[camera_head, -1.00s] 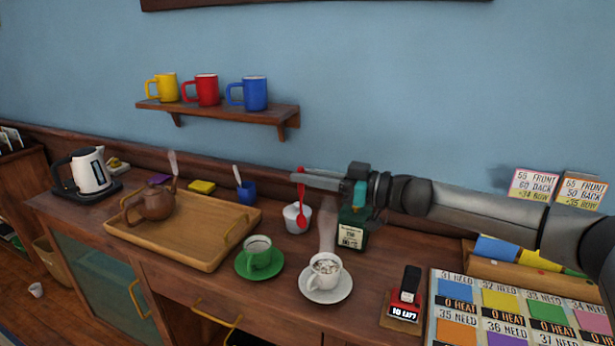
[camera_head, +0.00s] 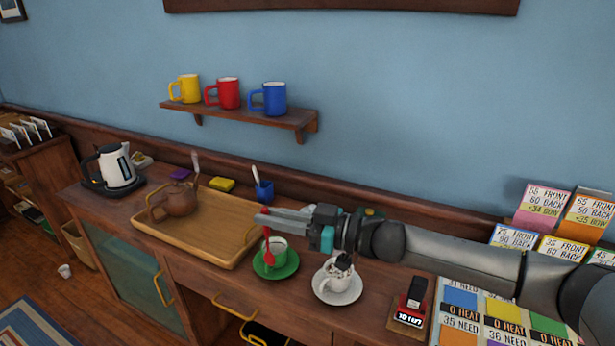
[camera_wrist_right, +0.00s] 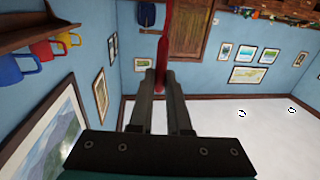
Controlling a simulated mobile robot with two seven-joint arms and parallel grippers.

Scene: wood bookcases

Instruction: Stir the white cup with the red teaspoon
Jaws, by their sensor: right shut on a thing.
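My right gripper (camera_head: 266,220) is shut on the red teaspoon (camera_head: 268,246) and holds it with its bowl hanging down. In the right wrist view the red handle (camera_wrist_right: 165,40) rises from between the fingertips (camera_wrist_right: 160,78). In the head view the spoon's bowl overlaps the left side of the green cup (camera_head: 278,250); I cannot tell whether it is inside, or in front of it. The white cup (camera_head: 333,284) stands on a white saucer (camera_head: 351,293) to the right of the spoon, below my right forearm in the picture. Pale and dark lumps show at its top. My left gripper is not in view.
A wooden tray (camera_head: 215,255) with a brown teapot (camera_head: 174,200) lies left. A kettle (camera_head: 116,168) is farther left. A small red-black device (camera_head: 411,298) and colored cards (camera_head: 484,310) lie right. A shelf (camera_head: 240,113) holds mugs above.

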